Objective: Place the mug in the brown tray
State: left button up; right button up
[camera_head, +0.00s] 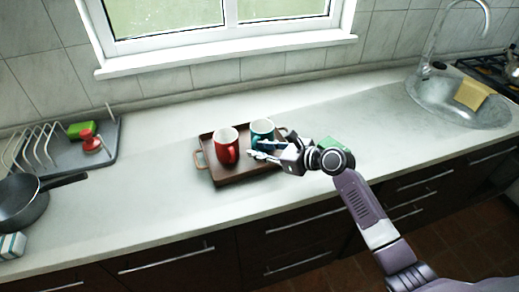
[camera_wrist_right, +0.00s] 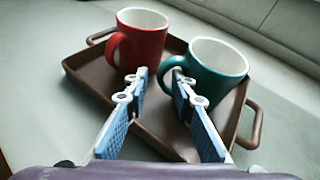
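A red mug (camera_head: 225,146) and a teal mug (camera_head: 262,130) both stand upright in the brown tray (camera_head: 222,174). In the right wrist view the red mug (camera_wrist_right: 140,40) is at the left and the teal mug (camera_wrist_right: 220,70) at the right, on the tray floor (camera_wrist_right: 160,130). My right gripper (camera_head: 258,149) is over the tray, at the near side of the teal mug. In the wrist view its fingers (camera_wrist_right: 160,88) are apart with nothing held. The teal mug's handle is close to the right fingertip, partly hidden by it. My left gripper is not in view.
The sink (camera_head: 455,103) is far right. Counter between is clear.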

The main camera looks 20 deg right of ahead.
jog(key=shift+r, duration=0.1)
jog(key=v, duration=1.2)
jog(key=shift+b, duration=0.3)
jog(key=shift+s, duration=0.1)
